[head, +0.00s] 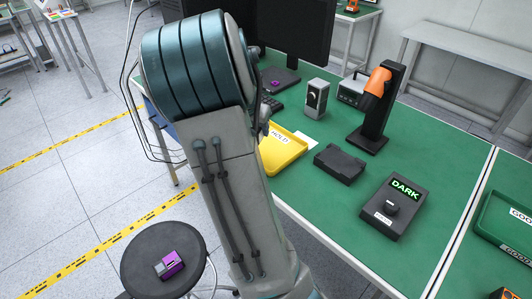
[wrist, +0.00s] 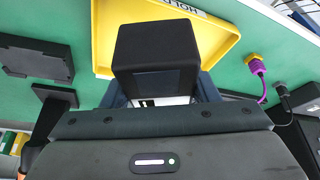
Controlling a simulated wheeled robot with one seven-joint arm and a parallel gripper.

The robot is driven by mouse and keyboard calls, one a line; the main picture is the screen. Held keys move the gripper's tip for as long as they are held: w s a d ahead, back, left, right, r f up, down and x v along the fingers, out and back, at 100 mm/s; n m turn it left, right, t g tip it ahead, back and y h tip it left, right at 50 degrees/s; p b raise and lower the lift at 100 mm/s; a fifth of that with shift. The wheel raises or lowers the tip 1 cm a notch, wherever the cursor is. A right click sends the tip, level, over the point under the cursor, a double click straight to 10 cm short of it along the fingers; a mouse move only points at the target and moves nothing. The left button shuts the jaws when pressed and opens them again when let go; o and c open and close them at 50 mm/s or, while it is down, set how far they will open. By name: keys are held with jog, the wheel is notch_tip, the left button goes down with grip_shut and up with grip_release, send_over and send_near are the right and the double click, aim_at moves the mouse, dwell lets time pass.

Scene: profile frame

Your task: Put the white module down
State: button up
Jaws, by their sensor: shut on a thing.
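My gripper (wrist: 163,92) shows in the wrist view, its dark blue fingers on either side of the held thing. It is shut on what I take to be the white module (wrist: 157,48), which shows mostly as a black block with a small white part at its near end between the fingers. The block is in front of the yellow HOLD tray (wrist: 103,42) and covers part of it; I cannot tell the height between them. In the head view my arm hides the gripper and module, and covers the left part of the tray (head: 284,154).
A black flat box (head: 340,163), a DARK indicator box (head: 394,207) and a black stand with an orange device (head: 376,95) are right of the tray. A green GOOD tray (head: 508,228) is further right. A purple-grey module (head: 170,264) lies on a round stool (head: 150,245).

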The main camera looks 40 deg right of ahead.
jog(key=shift+s+d, duration=0.1)
jog(key=shift+d, duration=0.35)
jog(key=w+d+f, duration=0.2)
jog(key=w, duration=0.1)
jog(key=w+d+f+p, duration=0.1)
jog(key=w+d+f, duration=0.1)
jog(key=w, duration=0.1)
jog(key=w+d+f+p, duration=0.1)
jog(key=w+d+f, duration=0.1)
jog(key=w, duration=0.1)
jog(key=shift+w+d+f, duration=0.1)
jog(key=shift+w+f, duration=0.15)
jog(key=shift+f, duration=0.1)
jog(key=shift+f+p, duration=0.75)
jog(key=shift+f, duration=1.25)
jog(key=shift+f, duration=0.15)
jog(key=o, duration=1.1)
